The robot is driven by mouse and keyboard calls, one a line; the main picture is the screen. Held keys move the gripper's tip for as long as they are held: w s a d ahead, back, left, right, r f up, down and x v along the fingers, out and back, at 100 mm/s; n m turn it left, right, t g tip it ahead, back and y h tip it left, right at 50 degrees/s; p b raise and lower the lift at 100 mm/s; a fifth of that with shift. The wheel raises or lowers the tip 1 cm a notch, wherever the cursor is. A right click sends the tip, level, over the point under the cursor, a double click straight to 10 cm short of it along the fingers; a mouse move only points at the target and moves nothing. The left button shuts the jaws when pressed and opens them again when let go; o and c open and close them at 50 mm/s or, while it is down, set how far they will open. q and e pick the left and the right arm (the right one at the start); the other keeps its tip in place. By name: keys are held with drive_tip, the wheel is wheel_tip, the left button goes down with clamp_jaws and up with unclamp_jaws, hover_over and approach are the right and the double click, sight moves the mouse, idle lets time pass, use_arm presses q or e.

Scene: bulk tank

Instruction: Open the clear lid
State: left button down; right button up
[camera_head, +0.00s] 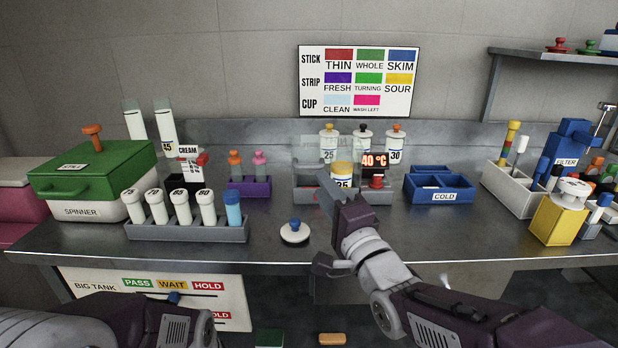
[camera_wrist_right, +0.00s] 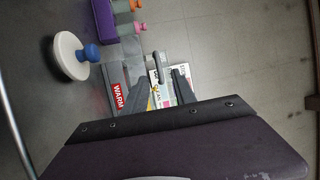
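A pale see-through panel (camera_head: 312,150), which looks like the clear lid, stands upright behind the grey warm tub (camera_head: 305,196) in the head view. Its edges are faint, and I cannot tell its exact tilt. A yellow-capped container (camera_head: 343,172) stands at the tub. I see nothing held.
A white disc with a blue knob (camera_head: 295,232) lies on the bench left of my right gripper. A purple rack (camera_head: 249,187) stands left of the tub and a blue cold box (camera_head: 438,188) right of it. A red 40 °C display (camera_head: 375,161) stands at the tub's right.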

sight(310, 168)
drive_tip(key=x, duration=0.8)
drive_tip(key=shift+w+f+b, duration=0.1)
drive_tip(key=shift+w+b, duration=0.1)
drive_tip(key=shift+b, duration=0.15)
clamp_jaws()
idle(0.9)
